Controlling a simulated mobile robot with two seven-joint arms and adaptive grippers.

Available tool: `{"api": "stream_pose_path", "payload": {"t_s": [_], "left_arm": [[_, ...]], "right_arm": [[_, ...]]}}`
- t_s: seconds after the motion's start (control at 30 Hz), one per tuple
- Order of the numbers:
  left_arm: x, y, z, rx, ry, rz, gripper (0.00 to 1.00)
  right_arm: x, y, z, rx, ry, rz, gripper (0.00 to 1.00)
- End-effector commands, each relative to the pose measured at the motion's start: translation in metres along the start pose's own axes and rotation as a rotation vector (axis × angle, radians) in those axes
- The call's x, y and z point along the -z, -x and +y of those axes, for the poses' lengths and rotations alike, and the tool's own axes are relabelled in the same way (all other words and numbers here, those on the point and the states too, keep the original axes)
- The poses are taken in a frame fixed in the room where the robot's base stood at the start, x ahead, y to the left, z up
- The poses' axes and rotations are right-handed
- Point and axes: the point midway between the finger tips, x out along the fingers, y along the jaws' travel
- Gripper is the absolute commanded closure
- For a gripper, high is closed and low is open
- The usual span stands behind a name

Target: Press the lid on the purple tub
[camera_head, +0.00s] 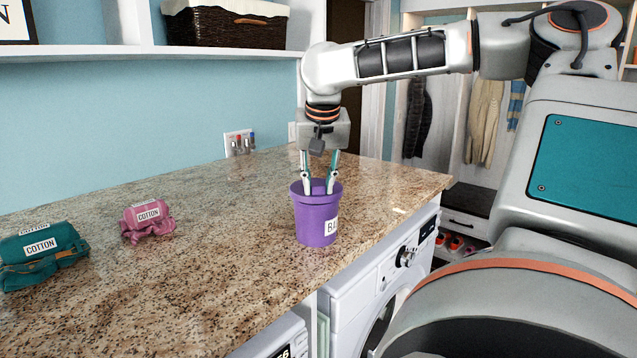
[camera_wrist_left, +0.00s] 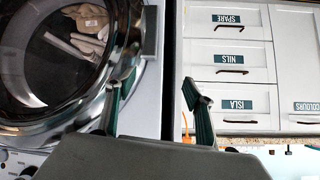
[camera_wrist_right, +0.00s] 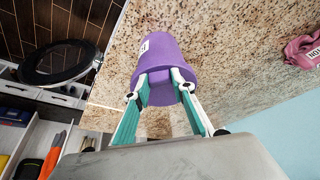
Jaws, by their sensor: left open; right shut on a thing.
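The purple tub (camera_head: 315,225) stands upright on the granite worktop, with a partly seen white label. It also shows in the right wrist view (camera_wrist_right: 165,52). My right gripper (camera_head: 319,187) points down at the tub's top. Its fingers are shut on a purple part between them, which looks like the raised grip of the lid (camera_wrist_right: 160,88). The lid looks level on or at the tub's rim; I cannot tell whether it is fully seated, as the fingers hide part of it. My left gripper (camera_wrist_left: 152,98) is open and empty, seen only in the left wrist view.
A pink cloth bundle (camera_head: 147,220) and a teal one (camera_head: 42,252), both labelled COTTON, lie left on the worktop (camera_head: 215,260). The washing machine (camera_head: 385,285) stands below its front edge. Drawers (camera_wrist_left: 228,57) and an open machine door (camera_wrist_left: 70,55) are near my left gripper.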

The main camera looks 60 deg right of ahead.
Motion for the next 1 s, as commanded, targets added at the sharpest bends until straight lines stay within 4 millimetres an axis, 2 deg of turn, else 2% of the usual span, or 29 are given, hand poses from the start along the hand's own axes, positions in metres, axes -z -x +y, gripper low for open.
{"api": "stream_pose_path", "payload": {"t_s": [1.0], "left_arm": [[-0.0023,0.0011,-0.001,-0.001,-0.005,-0.003,0.47]], "right_arm": [[-0.0032,-0.0077,-0.0004,0.001,-0.001,0.0,0.93]]}}
